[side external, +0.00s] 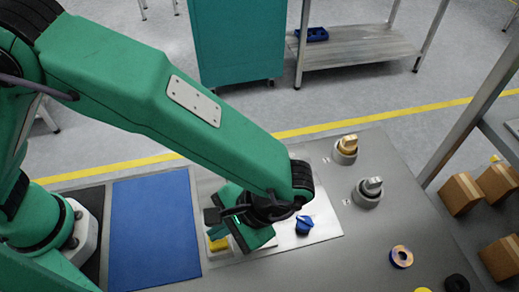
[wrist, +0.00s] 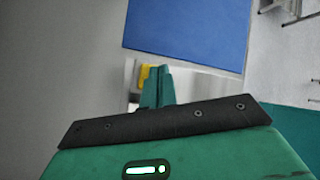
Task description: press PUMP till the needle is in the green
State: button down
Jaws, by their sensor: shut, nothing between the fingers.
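My gripper (side external: 232,236) is shut and empty, low over the light panel plate (side external: 325,232) right of the blue mat. A yellow part (side external: 218,244) shows beside and partly behind my fingers; its label cannot be read, so I cannot tell if it is PUMP. It also shows in the wrist view (wrist: 149,71), next to my fingertips (wrist: 158,75). I cannot tell whether they touch it. A blue knob (side external: 304,225) sits on the plate right of my gripper. I see no gauge face, needle or green zone in either view.
The blue mat (side external: 153,232) lies left of the plate. Two grey-based knobs, one brass-topped (side external: 346,148) and one silver-topped (side external: 369,190), stand on the bench at the back right. A tape roll (side external: 401,256) lies at the front right. Cardboard boxes (side external: 462,193) sit farther right.

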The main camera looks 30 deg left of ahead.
jog(key=shift+r, duration=0.45)
jog(key=shift+r, duration=0.1)
jog(key=shift+r, duration=2.45)
